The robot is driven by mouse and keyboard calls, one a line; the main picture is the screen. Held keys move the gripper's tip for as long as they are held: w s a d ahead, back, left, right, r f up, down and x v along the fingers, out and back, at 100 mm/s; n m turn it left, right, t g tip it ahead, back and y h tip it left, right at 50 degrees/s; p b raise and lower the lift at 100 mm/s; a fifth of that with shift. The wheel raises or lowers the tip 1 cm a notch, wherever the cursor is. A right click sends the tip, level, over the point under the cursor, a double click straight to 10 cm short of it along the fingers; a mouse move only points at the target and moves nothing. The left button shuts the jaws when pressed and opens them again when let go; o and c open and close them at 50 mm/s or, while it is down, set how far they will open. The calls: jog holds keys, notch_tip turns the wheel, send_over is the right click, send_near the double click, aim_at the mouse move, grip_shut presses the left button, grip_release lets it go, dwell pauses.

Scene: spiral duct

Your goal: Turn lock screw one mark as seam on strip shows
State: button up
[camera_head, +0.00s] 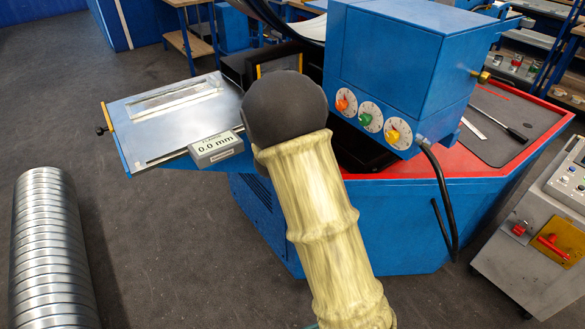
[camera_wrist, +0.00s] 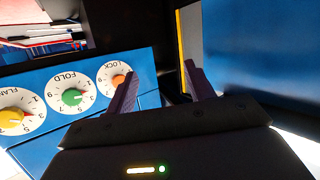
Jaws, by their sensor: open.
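The lock screw is the orange knob on a white dial marked LOCK (camera_head: 342,105) on the blue box's front, leftmost in the head view. In the wrist view the orange LOCK knob (camera_wrist: 119,80) lies just left of my left finger. My gripper (camera_wrist: 160,70) is open, with a dark gap and nothing between its fingers. In the head view my arm hides the gripper. A bright metal strip (camera_head: 175,94) lies on the flat table at left; its seam is too small to read.
Beside LOCK are a green FOLD knob (camera_wrist: 72,97) and a yellow knob (camera_wrist: 12,117). The blue box (camera_head: 385,55) stands above a red-topped bench (camera_head: 400,184). A black cable (camera_head: 442,190) hangs at its right. A ribbed duct (camera_head: 50,250) lies at left; grey floor is free beside it.

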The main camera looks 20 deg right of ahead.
jog(key=s+a+r+n+g+y+p, duration=0.1)
jog(key=s+a+n+g+y+p, duration=0.1)
jog(key=s, duration=0.8)
jog(key=s+a+r+n+g+y+p, duration=0.2)
jog(key=s+a+g+y+p, duration=0.2)
jog(key=s, duration=0.6)
jog(key=shift+s+a+r+g+y+p, duration=0.3)
jog(key=shift+y+p, duration=0.3)
jog(key=shift+y, duration=0.4)
jog(key=s+n+g, duration=0.1)
jog(key=s+g, duration=0.2)
jog(key=s, duration=0.8)
jog(key=shift+s+d+p, duration=0.2)
jog(key=shift+d+p, duration=0.2)
